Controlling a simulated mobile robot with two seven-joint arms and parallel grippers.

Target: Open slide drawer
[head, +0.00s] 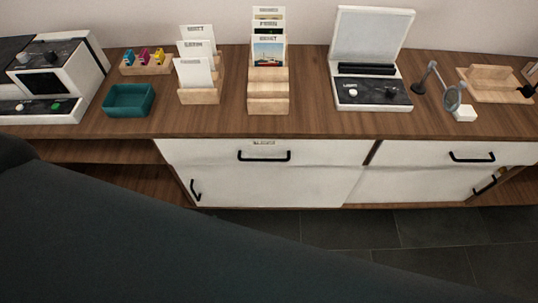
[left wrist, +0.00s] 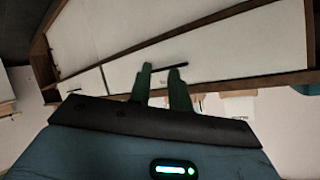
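A wooden sideboard (head: 330,129) has two white drawer fronts in the head view. The left drawer (head: 325,152) has a black bar handle (head: 264,157) and a small label above it, too small to read surely. The right drawer (head: 420,154) has a similar handle (head: 472,158). Both drawers look shut. In the left wrist view my left gripper (left wrist: 161,70) has its two green fingers apart, with nothing held between them. Its fingertips appear close to a black handle (left wrist: 183,65) on a white front; contact cannot be told. My right gripper is in neither view.
Below are white doors with side handles (head: 195,190). On top stand a white machine (head: 55,75), a teal tray (head: 129,99), wooden card holders (head: 268,90), a white lidded case (head: 370,60) and a magnifier (head: 452,97). My dark arm covers the lower left.

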